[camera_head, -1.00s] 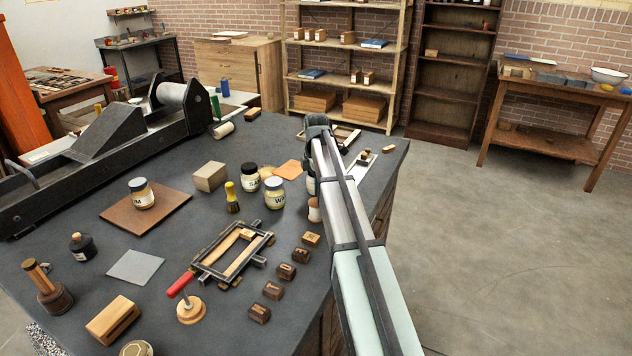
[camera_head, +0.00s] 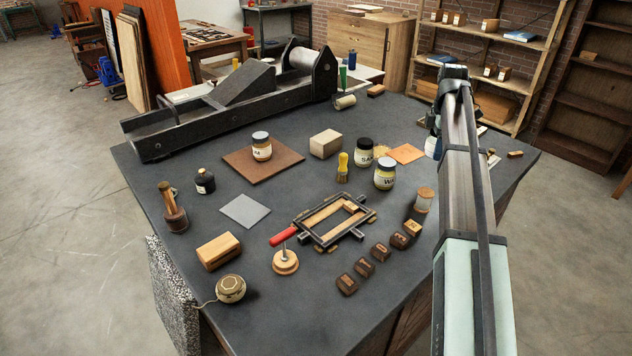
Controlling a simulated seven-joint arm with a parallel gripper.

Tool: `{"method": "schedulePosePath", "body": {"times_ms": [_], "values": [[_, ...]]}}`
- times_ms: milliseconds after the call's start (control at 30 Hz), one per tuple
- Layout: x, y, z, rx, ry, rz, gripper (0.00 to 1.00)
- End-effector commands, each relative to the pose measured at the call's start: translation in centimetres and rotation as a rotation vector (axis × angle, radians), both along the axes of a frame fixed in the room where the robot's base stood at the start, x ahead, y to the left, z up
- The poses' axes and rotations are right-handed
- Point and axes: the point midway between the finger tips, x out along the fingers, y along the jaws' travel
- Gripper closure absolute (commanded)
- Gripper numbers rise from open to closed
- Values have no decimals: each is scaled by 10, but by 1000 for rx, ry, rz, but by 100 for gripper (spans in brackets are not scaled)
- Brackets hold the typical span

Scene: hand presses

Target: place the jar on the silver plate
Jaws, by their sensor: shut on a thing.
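The silver plate (camera_head: 245,211) is a thin grey square lying flat and bare on the dark bench, left of the middle. My gripper (camera_head: 436,128) is at the right side of the bench, its fingers mostly hidden by my arm. A pale jar (camera_head: 431,147) shows just below it, partly covered by the arm, and the gripper appears shut on it. Whether the jar touches the bench I cannot tell.
A press (camera_head: 235,95) fills the back.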

Motion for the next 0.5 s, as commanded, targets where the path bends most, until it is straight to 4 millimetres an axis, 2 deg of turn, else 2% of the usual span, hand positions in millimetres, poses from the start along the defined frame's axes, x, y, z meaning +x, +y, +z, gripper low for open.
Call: {"method": "schedulePosePath", "body": {"times_ms": [167,467,500], "values": [[1,0,8,0,-1,0,74],[2,0,58,0,-3,0,74],[1,7,58,0,-1,9,74]]}}
